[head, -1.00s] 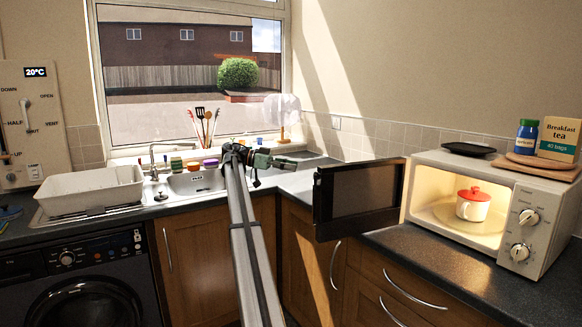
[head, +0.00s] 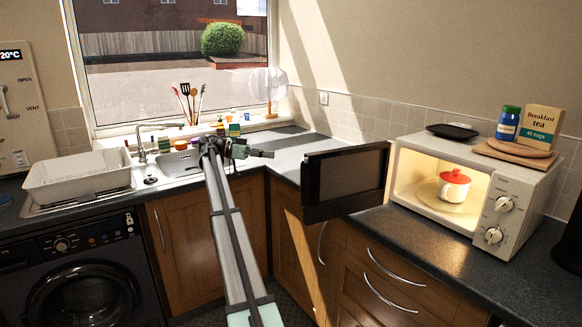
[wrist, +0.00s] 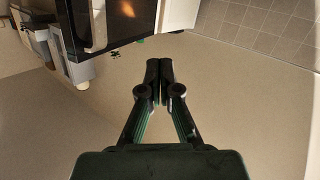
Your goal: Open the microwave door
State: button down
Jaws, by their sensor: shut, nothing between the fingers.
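The white microwave (head: 521,208) stands on the right counter. Its dark door (head: 345,182) is swung wide open out to the left. The lit inside (head: 420,183) is in plain sight, with a white mug with a red lid (head: 453,188) on the turntable. My gripper (head: 271,154) is in front of the sink corner, left of the door's free edge and apart from it in the picture. In the wrist view my gripper's fingers (wrist: 160,68) are together and empty. A dark panel (wrist: 100,25) shows at the top left there; I cannot tell surely what it is.
A tea box (head: 540,127), a jar (head: 508,123) and boards (head: 515,151) sit on the microwave, beside a dark tray (head: 452,132). A dish rack (head: 80,176) stands left of the sink. Bare counter (head: 440,240) lies before the microwave.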

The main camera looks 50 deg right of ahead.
jog(key=s+a+f+n+t+h+p, duration=0.15)
jog(key=a+f+n+p, duration=0.3)
jog(key=n, duration=0.45)
jog(key=s+a+f+n+h+p, duration=0.1)
jog(key=a+f+n+h+p, duration=0.15)
jog(key=n+p, duration=0.5)
jog(key=s+d+n+p, duration=0.2)
jog(key=s+d, duration=0.3)
jog(key=s, duration=0.5)
jog(key=shift+s+f+p, duration=0.2)
jog(key=shift+s+p, duration=0.05)
jog(key=shift+p, duration=0.55)
jog(key=shift+d, duration=0.1)
